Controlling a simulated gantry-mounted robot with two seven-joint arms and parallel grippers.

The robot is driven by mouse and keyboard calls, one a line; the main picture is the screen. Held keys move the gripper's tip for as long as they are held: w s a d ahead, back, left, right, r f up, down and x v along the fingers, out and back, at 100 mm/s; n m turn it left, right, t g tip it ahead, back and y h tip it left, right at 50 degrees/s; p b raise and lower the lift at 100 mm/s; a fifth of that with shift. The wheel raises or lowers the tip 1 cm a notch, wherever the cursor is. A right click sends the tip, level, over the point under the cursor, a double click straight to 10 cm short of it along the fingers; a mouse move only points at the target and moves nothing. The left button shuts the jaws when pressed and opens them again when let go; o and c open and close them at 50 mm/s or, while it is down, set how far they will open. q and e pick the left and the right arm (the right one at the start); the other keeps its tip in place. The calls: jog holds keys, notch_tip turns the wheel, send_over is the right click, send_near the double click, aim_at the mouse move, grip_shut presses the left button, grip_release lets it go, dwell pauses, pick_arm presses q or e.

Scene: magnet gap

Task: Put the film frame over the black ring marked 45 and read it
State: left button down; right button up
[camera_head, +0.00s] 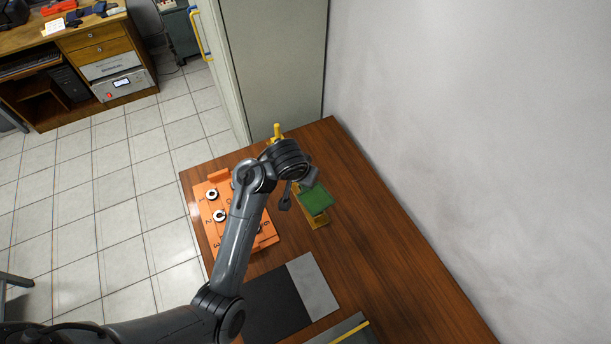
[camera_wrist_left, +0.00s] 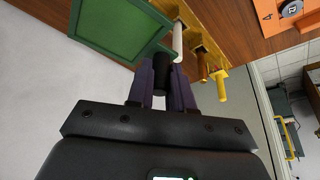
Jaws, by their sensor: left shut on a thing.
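The green film frame (camera_head: 315,200) is a flat green square near the yellow rack (camera_head: 320,223) in the head view. It also shows large at the upper left of the left wrist view (camera_wrist_left: 115,30). My left gripper (camera_wrist_left: 161,88) is shut on a short black handle (camera_wrist_left: 161,72) beside the frame, apparently its grip. I cannot tell whether the frame is clear of the rack. The orange board (camera_head: 208,235) lies left of the gripper, partly hidden by my arm. It carries a few rings (camera_head: 219,215); no mark 45 is readable. My right gripper is not in view.
The rack holds white (camera_wrist_left: 177,40), brown (camera_wrist_left: 202,66) and yellow (camera_wrist_left: 222,86) handles close to the gripper. A black and grey mat (camera_head: 275,308) lies nearer on the wooden table (camera_head: 375,250). A tall cabinet (camera_head: 275,65) and wall stand behind. The table's right side is clear.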

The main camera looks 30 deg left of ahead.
pick_arm(q)
jog(key=shift+n+y, duration=0.3)
jog(key=shift+n, duration=0.1)
jog(key=s+a+f+p, duration=0.1)
jog(key=a+f, duration=0.3)
jog(key=a, duration=0.4)
jog(key=s+a+f+p, duration=0.1)
jog(key=a+f, duration=0.3)
jog(key=a, duration=0.5)
jog(key=s+a+f+p, duration=0.1)
jog(key=a+f+p, duration=0.2)
jog(key=a, duration=0.6)
jog(key=shift+s+a+f, duration=0.25)
jog(key=shift+s+f, duration=0.15)
jog(key=shift+f, duration=0.25)
jog(key=s+a+n+p, duration=0.1)
jog(key=s+a, duration=0.3)
jog(key=a, duration=0.7)
jog(key=shift+r, duration=0.3)
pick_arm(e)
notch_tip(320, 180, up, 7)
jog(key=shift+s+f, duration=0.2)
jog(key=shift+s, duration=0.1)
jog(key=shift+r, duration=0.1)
pick_arm(q)
jog(key=shift+f+b, duration=1.15)
jog(key=shift+f, duration=1.5)
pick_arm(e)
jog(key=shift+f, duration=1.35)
